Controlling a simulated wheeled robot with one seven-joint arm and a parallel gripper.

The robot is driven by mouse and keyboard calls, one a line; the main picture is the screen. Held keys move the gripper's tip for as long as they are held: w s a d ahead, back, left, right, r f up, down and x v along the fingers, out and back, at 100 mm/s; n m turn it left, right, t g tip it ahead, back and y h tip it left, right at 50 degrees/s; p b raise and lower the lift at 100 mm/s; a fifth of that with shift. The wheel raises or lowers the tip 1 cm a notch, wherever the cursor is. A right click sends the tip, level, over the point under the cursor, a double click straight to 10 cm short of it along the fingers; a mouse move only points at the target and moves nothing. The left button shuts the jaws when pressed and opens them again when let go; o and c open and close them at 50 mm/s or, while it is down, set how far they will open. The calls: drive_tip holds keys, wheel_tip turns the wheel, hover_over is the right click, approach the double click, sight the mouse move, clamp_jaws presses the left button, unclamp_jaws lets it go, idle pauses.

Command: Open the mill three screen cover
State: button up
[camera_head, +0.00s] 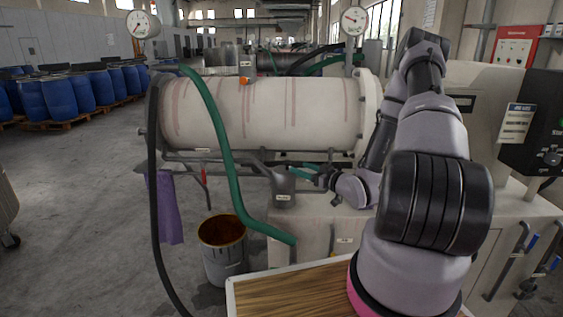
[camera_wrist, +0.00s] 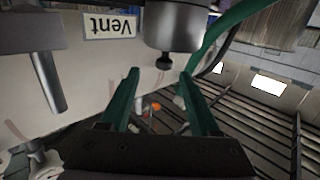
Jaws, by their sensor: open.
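The mill is a white horizontal drum (camera_head: 265,115) with reddish streaks. A grey cylindrical housing (camera_head: 283,187) with a small unreadable label sits below it; I cannot tell whether this is the screen cover. My gripper (camera_head: 305,170) is beside and slightly above that housing, its green fingers pointing left. In the wrist view, my gripper (camera_wrist: 159,76) is open, with nothing between its two green fingers. A grey cylinder (camera_wrist: 178,24) with a dark knob (camera_wrist: 164,62) appears beyond the fingertips. I see no contact with the knob. No mill number is readable.
A green hose (camera_head: 222,150) and a black hose (camera_head: 153,180) hang in front of the mill. A bucket of brown liquid (camera_head: 223,260) stands on the floor. A label reading "Vent" (camera_wrist: 110,25) appears upside down. A purple cloth (camera_head: 165,207) hangs at left. Blue barrels (camera_head: 75,92) stand far left.

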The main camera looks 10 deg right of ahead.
sight(282, 167)
drive_tip(key=shift+t, duration=0.3)
drive_tip(key=x, duration=1)
drive_tip(key=shift+a, duration=0.45)
clamp_jaws()
idle(0.7)
